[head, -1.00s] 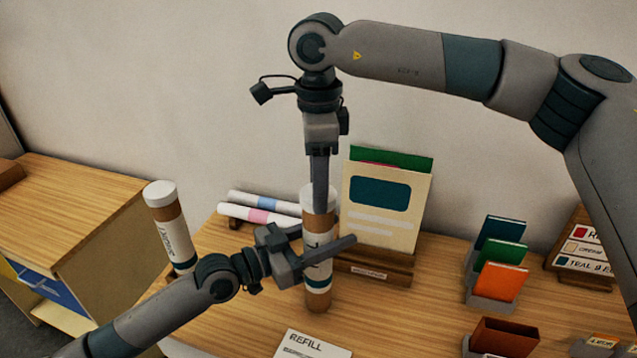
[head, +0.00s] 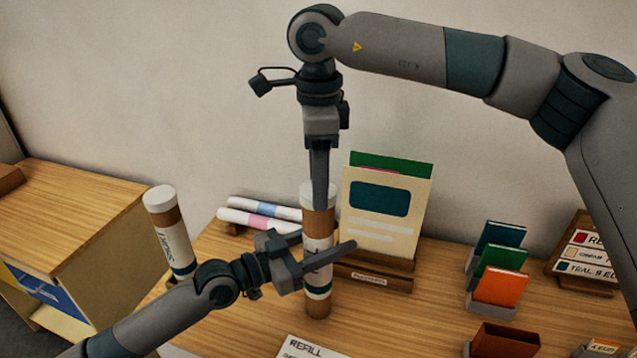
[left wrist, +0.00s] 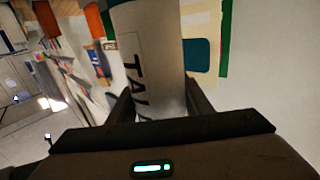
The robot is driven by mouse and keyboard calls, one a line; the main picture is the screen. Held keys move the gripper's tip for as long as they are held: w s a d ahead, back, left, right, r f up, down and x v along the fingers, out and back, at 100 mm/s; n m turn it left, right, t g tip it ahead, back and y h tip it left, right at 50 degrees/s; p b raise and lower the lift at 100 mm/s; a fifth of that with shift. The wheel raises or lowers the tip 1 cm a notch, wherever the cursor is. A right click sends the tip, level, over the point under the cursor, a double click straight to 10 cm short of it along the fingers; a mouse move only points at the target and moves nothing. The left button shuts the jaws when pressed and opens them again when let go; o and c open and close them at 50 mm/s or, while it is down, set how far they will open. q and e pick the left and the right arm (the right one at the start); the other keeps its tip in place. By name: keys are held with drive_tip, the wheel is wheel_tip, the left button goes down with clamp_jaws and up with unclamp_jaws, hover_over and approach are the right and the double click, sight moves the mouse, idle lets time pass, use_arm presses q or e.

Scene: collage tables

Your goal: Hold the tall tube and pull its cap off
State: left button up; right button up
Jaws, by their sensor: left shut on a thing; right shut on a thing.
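The tall tube (head: 317,302) is brown with white and dark bands and stands upright on the table. My left gripper (head: 328,251) is shut around its middle from the left. In the left wrist view the tube (left wrist: 148,45) lies between the two fingers, with part of a printed label showing. The white cap (head: 307,196) sits on top of the tube. My right gripper (head: 319,193) points straight down from above and is shut on the cap. One finger covers part of the cap, and the other finger is hidden.
A second capped tube (head: 168,233) stands at the left. Rolled papers (head: 262,217) lie behind the tall tube. A cream card (head: 385,208) stands in a wooden holder close behind right. Coloured booklets (head: 501,287) stand farther right, and a REFILL card (head: 306,347) lies in front.

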drive_tip(key=shift+r, duration=0.1)
idle(0.3)
drive_tip(key=shift+r, duration=2)
use_arm(q)
drive_tip(key=o, duration=1.6)
